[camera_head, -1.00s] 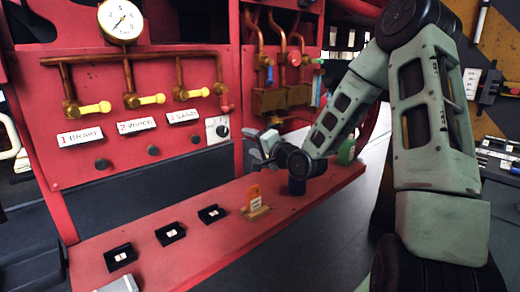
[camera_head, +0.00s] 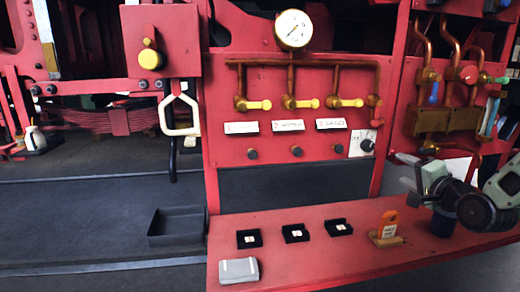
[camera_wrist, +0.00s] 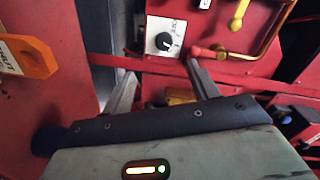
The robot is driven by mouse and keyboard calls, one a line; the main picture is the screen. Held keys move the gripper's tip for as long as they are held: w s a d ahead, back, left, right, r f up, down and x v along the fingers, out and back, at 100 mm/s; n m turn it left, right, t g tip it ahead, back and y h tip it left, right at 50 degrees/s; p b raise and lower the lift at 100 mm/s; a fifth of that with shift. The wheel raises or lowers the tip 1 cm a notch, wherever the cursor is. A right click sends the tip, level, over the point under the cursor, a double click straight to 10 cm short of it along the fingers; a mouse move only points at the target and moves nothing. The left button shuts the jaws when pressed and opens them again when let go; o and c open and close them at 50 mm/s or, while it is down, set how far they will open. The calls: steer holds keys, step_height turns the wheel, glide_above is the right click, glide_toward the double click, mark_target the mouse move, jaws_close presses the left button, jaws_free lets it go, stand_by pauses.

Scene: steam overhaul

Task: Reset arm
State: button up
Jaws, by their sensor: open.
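My gripper (camera_head: 408,170) is at the right of the head view, raised above the right part of the red shelf, in front of the red panel. Part of it blurs into the background there. In the wrist view my gripper (camera_wrist: 160,84) shows two fingers spread apart with nothing between them. Beyond the fingers are the red panel and a white plate with a black knob (camera_wrist: 164,41). The black knob (camera_head: 367,145) also shows in the head view, left of my gripper. Most of my arm lies outside the head view.
The red shelf (camera_head: 310,262) carries three small black trays (camera_head: 295,233), a grey-white box (camera_head: 239,270), an orange tag on a stand (camera_head: 389,224) and a dark blue cylinder (camera_head: 442,223). A black bin (camera_head: 176,228) stands left. A gauge (camera_head: 294,29) tops the panel.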

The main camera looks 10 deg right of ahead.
steer(key=s+a+f+n+g+y, duration=0.1)
steer(key=s+a+f+n+g, duration=0.15)
steer(key=a, duration=0.45)
steer(key=s+a+f+n+g+y, duration=0.1)
steer(key=s+a+f+n+g, duration=0.2)
steer(key=a, duration=0.4)
steer(key=s+a+f+n+g+y, duration=0.1)
steer(key=a+f+n+g, duration=0.15)
steer(key=a+n, duration=0.4)
steer(key=s+a+r+n+g+h, duration=0.1)
steer(key=s+a+n+g, duration=0.3)
steer(key=s, duration=0.8)
steer(key=s+a+r+n+g+h, duration=0.1)
steer(key=s+a+n+g, duration=0.4)
steer(key=s, duration=0.8)
steer(key=shift+a+r+h, duration=0.2)
steer(key=shift+a+h, duration=0.3)
steer(key=shift+a, duration=0.55)
